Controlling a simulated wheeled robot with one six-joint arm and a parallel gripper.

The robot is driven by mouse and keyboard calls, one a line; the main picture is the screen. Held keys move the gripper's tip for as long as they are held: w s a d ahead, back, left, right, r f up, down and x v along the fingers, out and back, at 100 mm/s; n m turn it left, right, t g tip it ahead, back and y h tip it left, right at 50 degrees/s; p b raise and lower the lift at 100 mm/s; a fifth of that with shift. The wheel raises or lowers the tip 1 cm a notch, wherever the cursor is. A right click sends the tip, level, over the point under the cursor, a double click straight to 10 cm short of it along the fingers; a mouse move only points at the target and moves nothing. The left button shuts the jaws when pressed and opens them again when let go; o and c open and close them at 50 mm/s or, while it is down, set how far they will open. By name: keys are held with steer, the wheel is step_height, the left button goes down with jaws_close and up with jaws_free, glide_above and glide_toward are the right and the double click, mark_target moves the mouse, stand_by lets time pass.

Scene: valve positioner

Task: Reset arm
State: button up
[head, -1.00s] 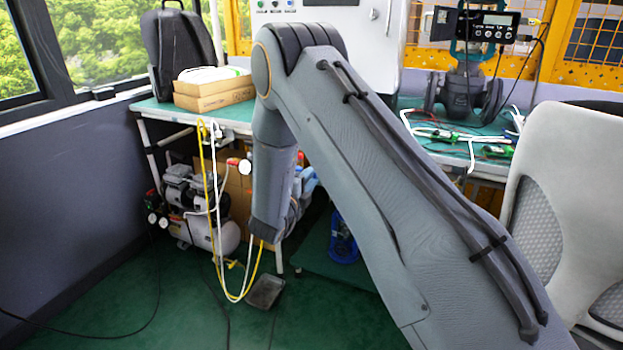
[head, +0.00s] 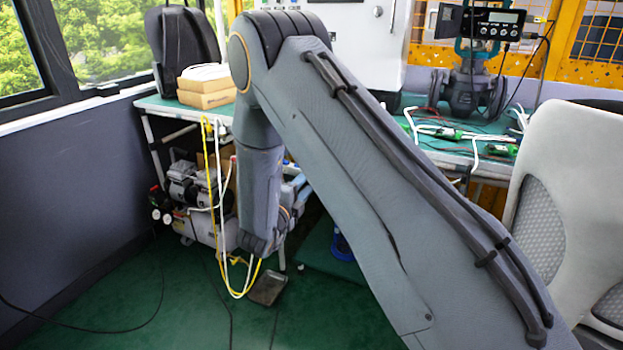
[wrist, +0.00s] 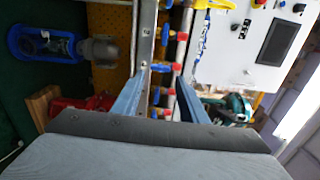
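My arm crosses the head view from the lower right, rises to an elbow at the top centre, then hangs down to a wrist low in front of the table. Nothing is held in the gap. Pipes with red and blue fittings (wrist: 167,68) show beyond the fingers, apparently in the background.
A green-topped table (head: 165,105) with boxes (head: 206,92) and a valve with a positioner (head: 470,85) stands behind my arm. A compressor (head: 205,228) and yellow and white hoses (head: 213,180) are below it, left of my wrist. A grey chair (head: 570,190) is at right. Floor at front left is mostly clear.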

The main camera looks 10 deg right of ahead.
steer(key=shift+v, duration=0.95)
